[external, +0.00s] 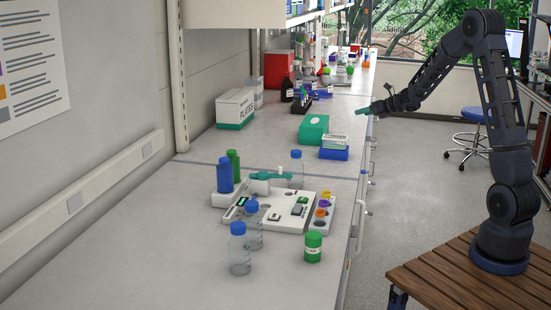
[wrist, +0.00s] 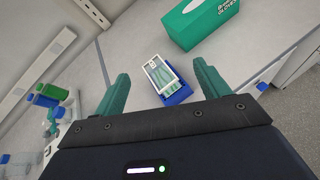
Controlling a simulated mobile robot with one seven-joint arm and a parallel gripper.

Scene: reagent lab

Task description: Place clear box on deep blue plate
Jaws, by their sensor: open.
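The clear box (external: 335,141) has a pale frame and greenish contents. It appears to lie on top of a deep blue block (external: 333,154), which I take as the deep blue plate, near the front edge of the bench. In the wrist view the clear box (wrist: 160,74) is between and beyond my fingertips, with the deep blue plate (wrist: 179,97) showing below it. My gripper (external: 363,111) has teal fingers, is open and empty, and is raised above the bench edge. The wrist view shows my gripper (wrist: 161,76) with its fingers wide apart.
A green glove box (external: 313,127) stands just behind the clear box. A white plates carton (external: 235,107) is by the wall. Bottles and a white instrument tray (external: 290,212) occupy the nearer bench. Bare bench lies left of the clear box.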

